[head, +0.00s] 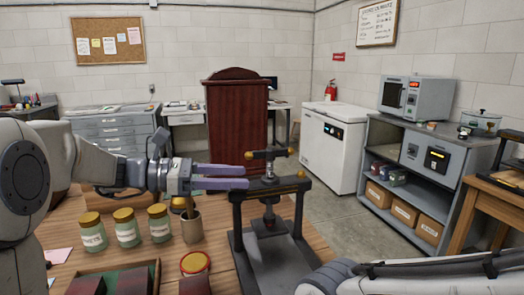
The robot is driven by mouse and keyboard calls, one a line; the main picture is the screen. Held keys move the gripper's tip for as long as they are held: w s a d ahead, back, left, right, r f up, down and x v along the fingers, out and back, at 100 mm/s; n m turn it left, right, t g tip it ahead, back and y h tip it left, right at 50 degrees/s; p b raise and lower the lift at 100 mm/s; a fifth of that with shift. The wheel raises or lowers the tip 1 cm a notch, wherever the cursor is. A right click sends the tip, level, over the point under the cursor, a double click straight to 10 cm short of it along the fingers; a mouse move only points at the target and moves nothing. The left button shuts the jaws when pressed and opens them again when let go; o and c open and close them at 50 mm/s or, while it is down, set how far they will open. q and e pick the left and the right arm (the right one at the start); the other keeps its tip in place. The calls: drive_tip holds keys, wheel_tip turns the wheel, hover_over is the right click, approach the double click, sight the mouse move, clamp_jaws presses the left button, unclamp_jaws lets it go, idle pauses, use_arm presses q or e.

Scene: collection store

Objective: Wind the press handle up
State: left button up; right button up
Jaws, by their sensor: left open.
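The press (237,217) is a black metal frame with a flat base, standing on the wooden table. Its handle (268,154) is a short dark crossbar on top of the screw, lying roughly level, with a brass knob at its left end. The screw runs down through the crossbeam to a dark plate with some red above the base. My left gripper (246,176) comes in from the left with two purple fingers apart and nothing between them. Its tips are just left of the screw and below the handle; I cannot tell whether they touch. My right gripper is not in view.
Three labelled jars (127,228) with gold lids, a brown cup (188,227) and a red-rimmed tin (195,264) stand left of the press. A green-lined tray (117,275) lies at the front. My right arm crosses the lower right.

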sight(253, 156)
use_arm(q)
drive_tip(key=w+a+r+n+t+h, duration=0.1)
drive_tip(key=w+a+r+n+t, duration=0.1)
drive_tip(key=a+r, duration=0.1)
drive_tip(key=x, duration=1)
drive_tip(key=shift+w+f, duration=0.1)
drive_tip(key=shift+f, duration=0.05)
clamp_jaws()
drive_tip(key=shift+a, duration=0.15)
drive_tip(key=shift+b, duration=0.35)
